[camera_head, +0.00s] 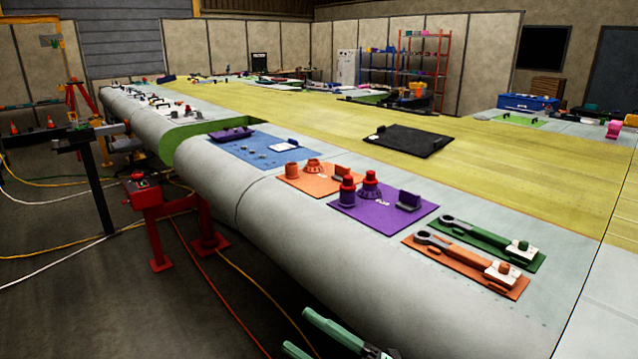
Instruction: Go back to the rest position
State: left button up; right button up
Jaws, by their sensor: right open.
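My right gripper (297,331) shows at the bottom edge of the view. Its two green fingers are apart with nothing between them. It is in front of the rounded grey wing edge (330,255), clear of the mats and tools on top. The rest of this arm is mostly cut off by the frame. My left gripper does not show.
On the wing lie an orange tool mat (455,262), a green mat (475,232), a purple mat (385,221) and a blue mat (245,154). A red stand (150,205) is on the left. Cables (215,285) cross the floor.

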jog(key=s+d+f+m+t+h, duration=0.1)
jog(key=d+f+m+t+h, duration=0.2)
jog(key=d+f+m+h, duration=0.4)
jog(key=s+d+f+m+t+h, duration=0.1)
jog(key=d+f+m+t+h, duration=0.2)
jog(key=f+m+h, duration=0.5)
jog(key=s+d+f+m+g+h, duration=0.1)
jog(key=s+d+f+m+g, duration=0.2)
jog(key=s+f, duration=0.4)
jog(key=s+d+f+m+g+h, duration=0.1)
jog(key=s+d+f+m+g, duration=0.2)
jog(key=s+d+f+m, duration=0.2)
jog(key=s+f+m, duration=0.1)
jog(key=s+f, duration=0.2)
jog(key=f, duration=0.2)
jog(key=shift+s+f+h, duration=0.15)
jog(key=shift+f+h, duration=0.15)
jog(key=shift+h, duration=0.1)
jog(key=shift+d, duration=0.1)
